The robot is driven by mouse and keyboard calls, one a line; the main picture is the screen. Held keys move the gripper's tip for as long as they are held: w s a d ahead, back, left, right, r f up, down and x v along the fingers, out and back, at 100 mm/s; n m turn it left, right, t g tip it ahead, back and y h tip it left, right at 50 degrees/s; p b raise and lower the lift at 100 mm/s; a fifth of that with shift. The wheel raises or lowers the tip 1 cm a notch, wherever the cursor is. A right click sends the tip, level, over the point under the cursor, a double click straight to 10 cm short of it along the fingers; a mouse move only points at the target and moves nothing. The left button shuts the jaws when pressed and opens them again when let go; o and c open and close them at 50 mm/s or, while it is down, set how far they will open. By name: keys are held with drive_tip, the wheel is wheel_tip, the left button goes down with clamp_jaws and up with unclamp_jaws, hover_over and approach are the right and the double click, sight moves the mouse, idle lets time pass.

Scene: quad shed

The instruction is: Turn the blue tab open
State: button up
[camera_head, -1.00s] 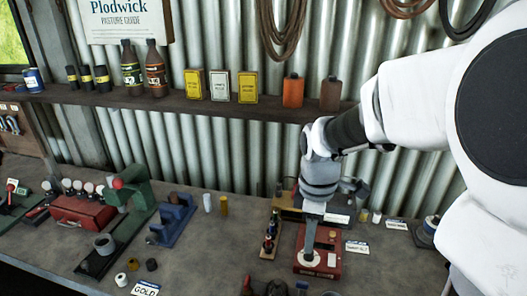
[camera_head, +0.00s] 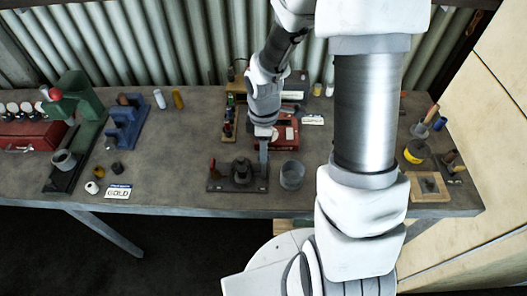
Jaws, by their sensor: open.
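My gripper (camera_head: 263,153) points down over the middle of the workbench, between the red box (camera_head: 287,137) behind it and a dark flat fixture (camera_head: 238,183) in front. Its fingers are narrow and seen edge-on, with nothing visible held in them. I cannot tell whether it touches the fixture. I cannot make out a blue tab for certain. A blue bench tool (camera_head: 125,130) stands to the left, well apart from my gripper. A small blue-topped item (camera_head: 439,123) stands at the right end of the bench. My forearm hides part of the bench right of centre.
A grey cup (camera_head: 292,175) stands just right of the dark fixture. A green press (camera_head: 75,115) and a red toolbox (camera_head: 30,135) are at the left. A GOLD card (camera_head: 118,191) lies near the front edge. A yellow-banded pot (camera_head: 415,151) is at the right.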

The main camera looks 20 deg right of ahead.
drive_tip(key=shift+f, duration=1.05)
clamp_jaws()
